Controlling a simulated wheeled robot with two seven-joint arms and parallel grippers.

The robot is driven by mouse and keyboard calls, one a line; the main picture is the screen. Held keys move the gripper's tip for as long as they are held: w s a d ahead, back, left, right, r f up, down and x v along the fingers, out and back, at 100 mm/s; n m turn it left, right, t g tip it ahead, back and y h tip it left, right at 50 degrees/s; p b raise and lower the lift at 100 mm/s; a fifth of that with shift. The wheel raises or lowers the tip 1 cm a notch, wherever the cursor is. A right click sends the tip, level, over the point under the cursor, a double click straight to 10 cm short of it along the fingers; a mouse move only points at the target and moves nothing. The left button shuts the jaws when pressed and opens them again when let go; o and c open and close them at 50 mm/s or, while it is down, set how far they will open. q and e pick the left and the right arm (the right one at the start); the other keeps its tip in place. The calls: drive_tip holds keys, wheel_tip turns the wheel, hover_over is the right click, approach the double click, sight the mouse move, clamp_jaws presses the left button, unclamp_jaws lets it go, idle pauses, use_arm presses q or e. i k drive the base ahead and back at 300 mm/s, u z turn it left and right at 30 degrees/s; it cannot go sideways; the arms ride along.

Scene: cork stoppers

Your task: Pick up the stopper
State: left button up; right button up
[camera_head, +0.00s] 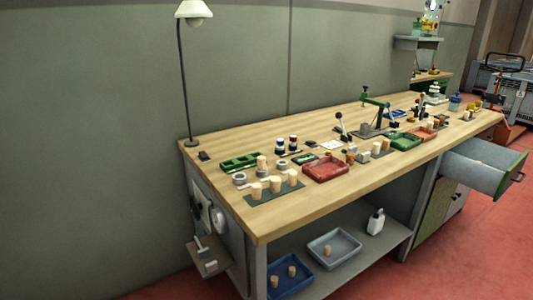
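Several tan cork stoppers are in view, and I cannot tell which one is meant. Three stand in a row on a dark mat (272,197) near the left end of the workbench (225,213): a left stopper (256,191), a middle stopper (275,184) and a right stopper (292,177). Another stopper (262,163) stands behind them, by the green tray (240,164). Small cork-coloured pieces stand farther right, beside the red tray (325,170). Neither of my grippers is in view.
Below, a blue tray (306,279) holds two stoppers and a grey tray (350,241) holds one. A white bottle (375,222) stands beside them. A lamp (194,12) rises at the left end. An open drawer (488,172) juts out right. The front left benchtop is clear.

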sight(261, 159)
drive_tip(key=u, duration=0.15)
drive_tip(key=i, duration=0.9)
drive_tip(key=z, duration=0.45)
